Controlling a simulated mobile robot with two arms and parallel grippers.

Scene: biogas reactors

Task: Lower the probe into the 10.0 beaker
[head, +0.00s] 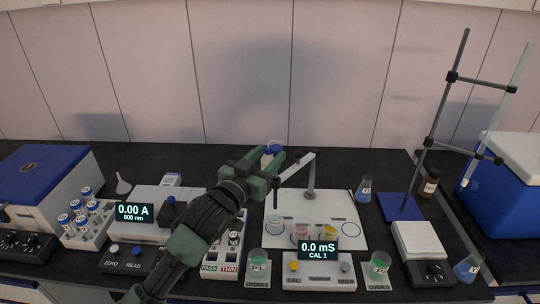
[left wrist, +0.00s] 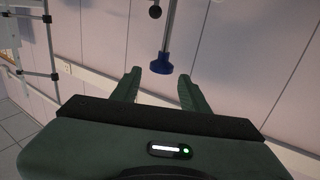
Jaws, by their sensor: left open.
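My left gripper (head: 280,179) is open and empty above the white board (head: 345,222). A slim grey rod with a blue end (left wrist: 162,62), which looks like the probe, shows just beyond and between its fingertips (left wrist: 159,76) in the left wrist view; contact cannot be told. In the head view a blue-topped piece (head: 272,149) shows behind the gripper. A grey stand (head: 310,182) with a jointed arm rises from the board. Small beakers stand on the board: a pale one (head: 277,218), a pinkish one (head: 301,231) and a yellow one (head: 329,231). I cannot read which is 10.0.
The meter (head: 318,250) reads 0.0 mS, CAL 1. Green-filled beakers stand left (head: 258,262) and right (head: 378,264) of it. A flask (head: 365,189) and a clamp stand (head: 432,140) are to the right. The vial rack (head: 85,235) and photometer (head: 152,205) are left.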

